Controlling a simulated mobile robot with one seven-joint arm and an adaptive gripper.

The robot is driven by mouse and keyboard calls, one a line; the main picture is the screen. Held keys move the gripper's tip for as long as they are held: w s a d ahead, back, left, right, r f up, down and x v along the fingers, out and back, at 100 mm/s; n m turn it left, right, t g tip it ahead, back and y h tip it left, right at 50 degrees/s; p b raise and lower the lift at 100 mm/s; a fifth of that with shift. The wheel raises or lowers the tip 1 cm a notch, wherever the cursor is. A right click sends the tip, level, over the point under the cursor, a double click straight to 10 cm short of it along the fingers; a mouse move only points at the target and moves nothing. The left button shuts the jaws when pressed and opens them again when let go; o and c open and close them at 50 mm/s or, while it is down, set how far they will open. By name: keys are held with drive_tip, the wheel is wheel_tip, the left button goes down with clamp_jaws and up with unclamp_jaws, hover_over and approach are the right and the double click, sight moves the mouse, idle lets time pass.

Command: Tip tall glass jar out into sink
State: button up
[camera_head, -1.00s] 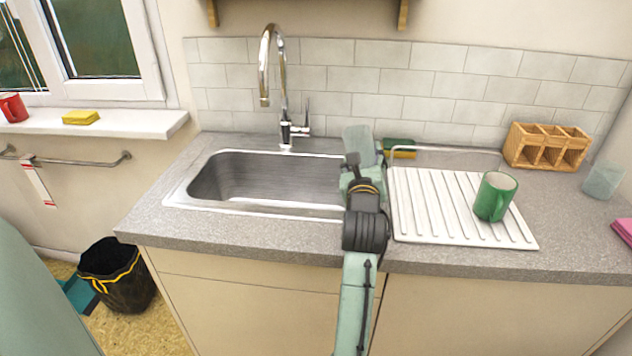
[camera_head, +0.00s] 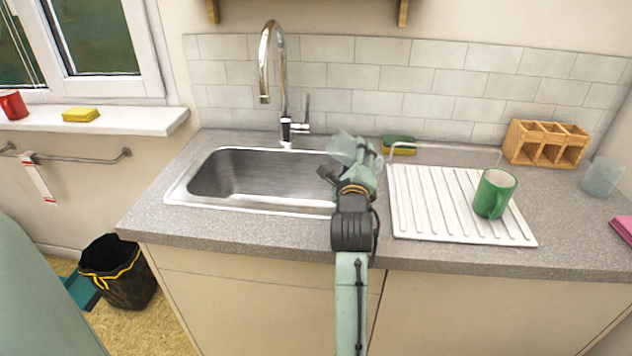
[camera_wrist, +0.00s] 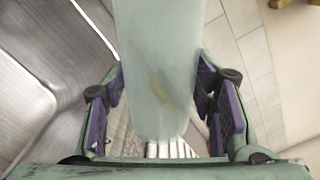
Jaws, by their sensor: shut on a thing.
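The tall glass jar (camera_wrist: 160,70) is pale, see-through green and stands between the two fingers in the wrist view. My gripper (camera_wrist: 163,108) is shut on it. In the head view the jar (camera_head: 343,146) tilts to the left above the right end of the sink (camera_head: 255,208), partly hidden by my gripper (camera_head: 352,165). The sink is a steel basin, and its wall also fills the left of the wrist view. I cannot tell what the jar holds.
A chrome tap (camera_head: 270,60) rises behind the sink. A white ribbed drainer (camera_head: 430,215) with a green mug (camera_head: 494,194) lies to the right.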

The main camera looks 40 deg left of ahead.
drive_tip(key=n, duration=0.3)
drive_tip(key=shift+f+b, duration=0.4)
drive_tip(key=shift+s+a+f+n, duration=0.15)
drive_tip(key=shift+s+a+n, duration=0.35)
drive_tip(key=shift+n, duration=0.3)
drive_tip(key=shift+w+a, duration=0.1)
drive_tip(key=shift+a+f+n, duration=0.15)
drive_tip(key=shift+f+n, duration=0.1)
drive_tip(key=shift+n, duration=0.65)
drive_tip(key=shift+r+n, duration=0.15)
drive_tip(key=shift+n, duration=0.15)
drive_tip(key=shift+d+r, duration=0.15)
drive_tip(key=shift+d, duration=0.05)
drive_tip(key=shift+r+n+p, duration=0.2)
drive_tip(key=shift+n+p, duration=0.2)
drive_tip(key=shift+n, duration=0.2)
